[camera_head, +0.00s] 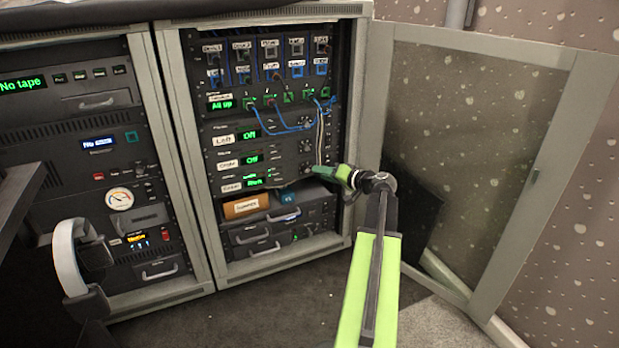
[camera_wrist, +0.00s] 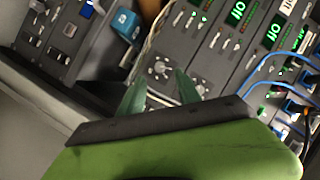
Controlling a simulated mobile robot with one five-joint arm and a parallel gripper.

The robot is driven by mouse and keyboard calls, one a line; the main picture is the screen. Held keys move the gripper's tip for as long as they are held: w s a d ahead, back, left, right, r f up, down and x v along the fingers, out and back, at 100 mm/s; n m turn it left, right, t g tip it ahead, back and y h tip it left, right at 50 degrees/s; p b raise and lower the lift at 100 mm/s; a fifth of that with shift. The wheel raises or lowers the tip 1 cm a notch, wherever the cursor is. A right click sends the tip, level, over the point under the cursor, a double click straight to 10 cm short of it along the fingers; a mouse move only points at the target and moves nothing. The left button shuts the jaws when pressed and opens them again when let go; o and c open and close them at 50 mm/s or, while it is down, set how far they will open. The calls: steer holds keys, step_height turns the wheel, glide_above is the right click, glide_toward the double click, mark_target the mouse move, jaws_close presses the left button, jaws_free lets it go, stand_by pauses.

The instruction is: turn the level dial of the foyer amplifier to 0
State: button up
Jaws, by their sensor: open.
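Stacked amplifier units with green displays and white labels sit in the right-hand rack. The lowest unit (camera_head: 278,183) has a label (camera_head: 231,187) too small to read surely; it may be the foyer amplifier. Its round dial (camera_wrist: 160,68) shows in the wrist view, just beyond and between my fingertips. The dial's setting is not readable. My gripper (camera_head: 322,172) is open, with green fingers at the right end of this unit in the head view.
Blue cables (camera_head: 283,124) and pale cables (camera_head: 320,138) hang close above my gripper. A cardboard box (camera_head: 245,206) stands in the opening below. The open rack door (camera_head: 480,150) stands to the right.

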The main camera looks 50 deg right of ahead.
mark_target(308, 171)
steer(key=b+x, duration=0.1)
steer(key=x, duration=0.5)
steer(key=shift+w, duration=0.15)
